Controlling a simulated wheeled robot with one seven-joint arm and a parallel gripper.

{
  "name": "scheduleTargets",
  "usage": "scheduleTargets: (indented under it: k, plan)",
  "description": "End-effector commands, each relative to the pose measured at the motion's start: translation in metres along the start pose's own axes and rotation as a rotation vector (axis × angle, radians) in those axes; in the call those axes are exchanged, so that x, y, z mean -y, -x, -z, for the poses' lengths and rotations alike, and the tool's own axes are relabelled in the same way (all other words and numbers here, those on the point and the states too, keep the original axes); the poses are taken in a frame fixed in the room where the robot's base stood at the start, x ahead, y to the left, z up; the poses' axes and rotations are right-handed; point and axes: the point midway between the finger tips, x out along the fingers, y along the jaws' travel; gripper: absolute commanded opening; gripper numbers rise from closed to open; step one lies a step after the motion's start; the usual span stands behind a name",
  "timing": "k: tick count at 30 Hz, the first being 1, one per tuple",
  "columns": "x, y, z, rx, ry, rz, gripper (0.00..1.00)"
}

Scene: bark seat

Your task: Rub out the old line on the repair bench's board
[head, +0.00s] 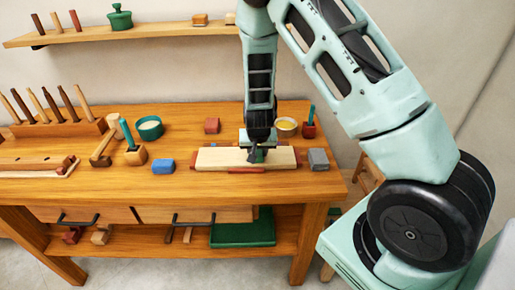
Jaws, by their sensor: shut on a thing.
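The pale wooden board (215,158) lies flat on the repair bench (190,186), near its front edge, with reddish pieces showing along its lower edge. My gripper (257,154) points down over the middle of the board. It is shut on a small dark green thing (260,156), perhaps an eraser, which is at or just above the board's surface. I cannot tell whether it touches. The old line is not clear at this size; my gripper covers the middle of the board.
A blue block (163,166) lies left of the board and a grey block (318,159) right of it. A red block (211,125), bowls (149,128) and a mallet (104,150) stand around. A shelf (150,32) hangs behind.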

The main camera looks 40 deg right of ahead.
Motion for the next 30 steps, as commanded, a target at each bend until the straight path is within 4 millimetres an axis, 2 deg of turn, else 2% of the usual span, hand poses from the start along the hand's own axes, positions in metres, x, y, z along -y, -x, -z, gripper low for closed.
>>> scheduleTargets:
  k: [5, 20, 30]
  plan:
    - [0.0, 0.0, -0.001, 0.002, 0.0, -0.001, 0.18]
    - [-0.001, -0.009, 0.026, 0.001, 0.0, -0.001, 0.18]
    - [0.0, -0.006, 0.013, 0.002, 0.001, 0.0, 0.18]
